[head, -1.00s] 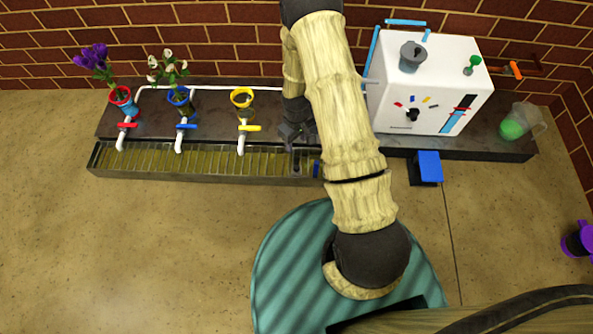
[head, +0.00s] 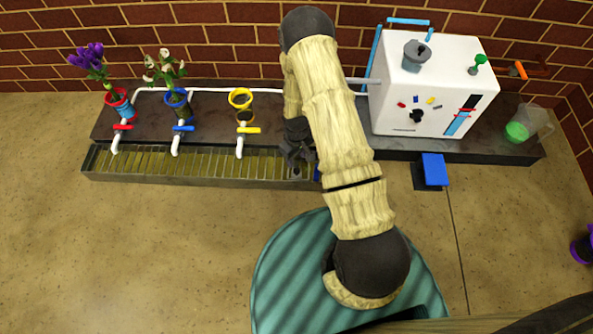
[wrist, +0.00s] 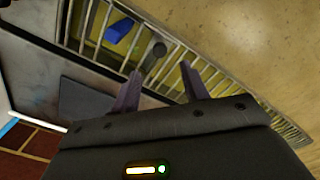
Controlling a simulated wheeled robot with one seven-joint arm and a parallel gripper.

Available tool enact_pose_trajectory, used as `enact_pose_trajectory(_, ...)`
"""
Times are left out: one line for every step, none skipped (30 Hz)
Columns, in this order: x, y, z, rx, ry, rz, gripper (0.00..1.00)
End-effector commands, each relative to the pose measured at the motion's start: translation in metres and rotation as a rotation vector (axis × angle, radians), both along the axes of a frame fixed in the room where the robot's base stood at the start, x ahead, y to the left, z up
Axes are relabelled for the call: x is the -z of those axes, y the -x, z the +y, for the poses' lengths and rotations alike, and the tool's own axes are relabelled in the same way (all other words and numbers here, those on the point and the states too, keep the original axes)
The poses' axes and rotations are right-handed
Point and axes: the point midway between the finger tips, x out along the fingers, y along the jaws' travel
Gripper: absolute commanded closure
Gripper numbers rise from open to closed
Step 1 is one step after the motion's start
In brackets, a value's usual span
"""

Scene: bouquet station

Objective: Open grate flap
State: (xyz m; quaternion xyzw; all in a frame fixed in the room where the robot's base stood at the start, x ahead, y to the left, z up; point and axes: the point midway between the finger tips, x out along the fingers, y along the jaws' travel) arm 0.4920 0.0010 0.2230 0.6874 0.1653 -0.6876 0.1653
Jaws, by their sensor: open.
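The metal grate (head: 200,163) lies over a long trough along the front of the dark bench. At its right end is the flap part, mostly hidden by my gripper in the head view. My gripper (head: 298,157) is low over the grate's right end. No raised flap shows.
Red, blue and yellow taps (head: 240,140) and flower pots (head: 178,100) stand left of my arm. A white machine (head: 435,85) and a jug (head: 527,125) are on the right. A blue pedal (head: 434,168) sits in front. The floor at left is clear.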

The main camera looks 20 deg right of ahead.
Motion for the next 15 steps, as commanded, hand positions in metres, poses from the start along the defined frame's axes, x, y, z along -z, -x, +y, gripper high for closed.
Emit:
enact_pose_trajectory(0.015, 0.001, 0.000, 0.000, 0.000, 0.002, 0.55)
enact_pose_trajectory(0.020, 0.001, 0.000, 0.000, 0.000, 0.002, 0.55)
enact_pose_trajectory(0.027, 0.000, 0.000, 0.000, 0.000, 0.001, 0.55)
enact_pose_trajectory(0.033, 0.000, 0.000, 0.000, 0.000, 0.001, 0.55)
enact_pose_trajectory(0.038, 0.000, 0.000, 0.000, 0.000, 0.001, 0.55)
enact_pose_trajectory(0.045, 0.000, 0.000, 0.001, 0.000, 0.001, 0.55)
enact_pose_trajectory(0.050, 0.000, 0.000, 0.001, 0.000, 0.001, 0.55)
enact_pose_trajectory(0.055, 0.000, 0.000, 0.001, 0.000, 0.001, 0.55)
enact_pose_trajectory(0.062, 0.001, 0.000, 0.001, 0.000, 0.001, 0.55)
enact_pose_trajectory(0.066, 0.001, 0.000, 0.001, 0.000, 0.001, 0.55)
enact_pose_trajectory(0.070, 0.000, 0.000, 0.001, 0.000, 0.001, 0.55)
enact_pose_trajectory(0.074, 0.000, 0.000, 0.001, 0.000, 0.000, 0.55)
enact_pose_trajectory(0.077, 0.000, 0.000, 0.001, 0.000, 0.000, 0.55)
enact_pose_trajectory(0.079, 0.000, 0.000, 0.001, 0.000, 0.000, 0.55)
enact_pose_trajectory(0.081, 0.000, 0.000, 0.001, 0.000, 0.001, 0.55)
